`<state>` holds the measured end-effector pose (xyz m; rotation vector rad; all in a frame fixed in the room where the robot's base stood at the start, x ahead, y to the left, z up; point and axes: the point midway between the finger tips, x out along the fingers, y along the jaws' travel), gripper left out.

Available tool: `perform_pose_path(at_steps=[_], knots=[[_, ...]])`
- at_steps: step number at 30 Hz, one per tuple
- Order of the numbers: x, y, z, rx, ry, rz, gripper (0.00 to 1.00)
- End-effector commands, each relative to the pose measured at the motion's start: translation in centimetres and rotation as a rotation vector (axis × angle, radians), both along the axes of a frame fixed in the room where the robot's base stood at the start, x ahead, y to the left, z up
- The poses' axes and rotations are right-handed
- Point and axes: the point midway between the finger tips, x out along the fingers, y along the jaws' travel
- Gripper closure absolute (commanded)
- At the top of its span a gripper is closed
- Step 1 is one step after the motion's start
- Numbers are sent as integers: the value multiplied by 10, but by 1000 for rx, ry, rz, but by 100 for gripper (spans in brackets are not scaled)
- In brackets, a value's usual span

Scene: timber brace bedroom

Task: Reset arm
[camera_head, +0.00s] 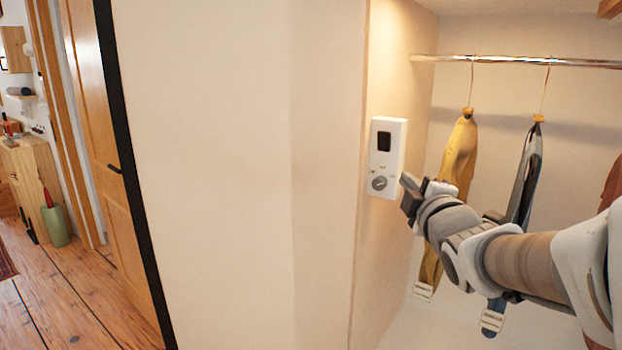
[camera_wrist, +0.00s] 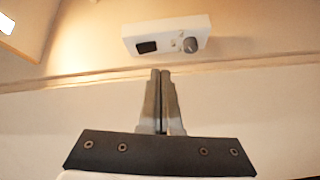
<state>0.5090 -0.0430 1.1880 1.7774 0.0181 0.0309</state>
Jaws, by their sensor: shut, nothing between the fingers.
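My gripper (camera_head: 410,190) is at the end of my arm, which reaches in from the right in the head view. Its fingers are shut and empty in the wrist view (camera_wrist: 160,78). A white wall control box (camera_head: 388,158) with a dark display and a round grey knob (camera_head: 379,183) is on the inner side wall of the closet. The fingertips are just right of the box's lower end in the head view. The box also shows above the fingertips in the wrist view (camera_wrist: 167,36), with a visible gap between them.
A metal rail (camera_head: 515,60) crosses the closet. A broad pale wall (camera_head: 240,170) fills the middle. A wooden door (camera_head: 110,150) and open wooden floor (camera_head: 70,295) are at left.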

Motion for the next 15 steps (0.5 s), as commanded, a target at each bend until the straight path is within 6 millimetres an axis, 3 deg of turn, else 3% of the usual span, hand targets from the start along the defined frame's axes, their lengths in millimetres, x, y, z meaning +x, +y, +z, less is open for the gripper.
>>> perform_pose_path(at_steps=[2,8,15], knots=[[-8,-4,-2,178,73,-58,100],[-51,-5,-37,525,295,-208,100],[-130,11,-88,880,566,-410,100]])
